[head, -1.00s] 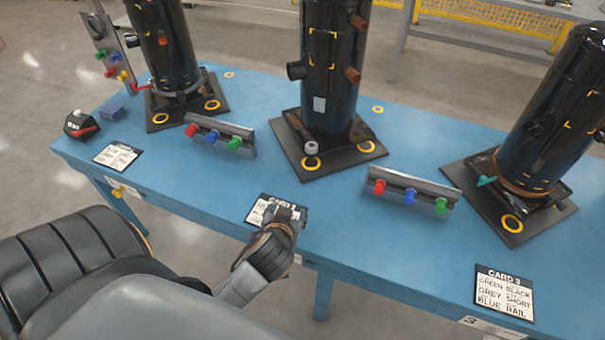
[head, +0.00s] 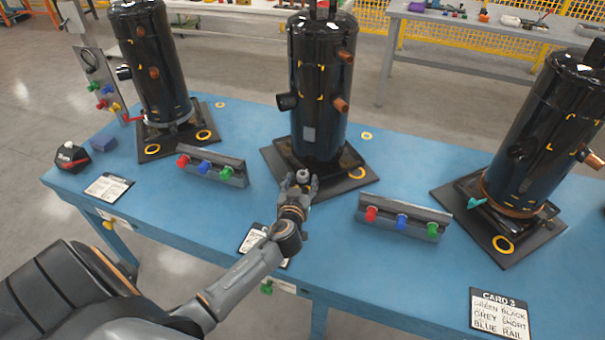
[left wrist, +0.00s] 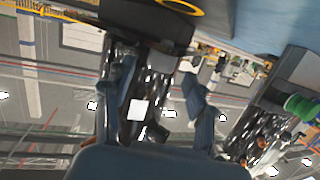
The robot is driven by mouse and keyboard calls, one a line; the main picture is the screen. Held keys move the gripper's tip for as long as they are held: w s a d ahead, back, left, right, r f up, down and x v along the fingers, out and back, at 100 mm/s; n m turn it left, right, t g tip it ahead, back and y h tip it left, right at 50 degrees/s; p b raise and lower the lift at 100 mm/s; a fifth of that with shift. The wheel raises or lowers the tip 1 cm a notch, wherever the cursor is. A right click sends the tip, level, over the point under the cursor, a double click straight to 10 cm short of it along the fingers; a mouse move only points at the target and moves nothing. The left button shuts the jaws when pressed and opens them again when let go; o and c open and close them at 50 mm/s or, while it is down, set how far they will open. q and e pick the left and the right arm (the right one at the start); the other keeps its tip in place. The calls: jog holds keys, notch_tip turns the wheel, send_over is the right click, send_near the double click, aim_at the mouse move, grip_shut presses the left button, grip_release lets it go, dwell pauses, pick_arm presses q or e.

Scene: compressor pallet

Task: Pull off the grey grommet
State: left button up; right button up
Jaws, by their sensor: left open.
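The grey grommet (head: 302,175) is a small pale grey piece low at the front of the middle black compressor (head: 318,90), above its dark base plate (head: 275,160). My left gripper (head: 299,183) is open right at the grommet in the head view, its fingers partly covering it. I cannot tell whether they touch it. In the left wrist view the two open fingers (left wrist: 155,90) stand well apart, with the shiny black compressor behind them. A pale piece shows beside the right finger there, perhaps the grommet. My right gripper is not in view.
Racks with red, blue and green plugs stand left (head: 212,166) and right (head: 403,216) of the middle compressor on the blue table (head: 350,270). Other compressors stand at left (head: 153,65) and right (head: 540,130). Cards lie along the front edge.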

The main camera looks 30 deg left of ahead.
aim_at(302, 177)
pick_arm(q)
jog(key=shift+x, duration=1.95)
jog(key=shift+c, duration=0.4)
grip_shut()
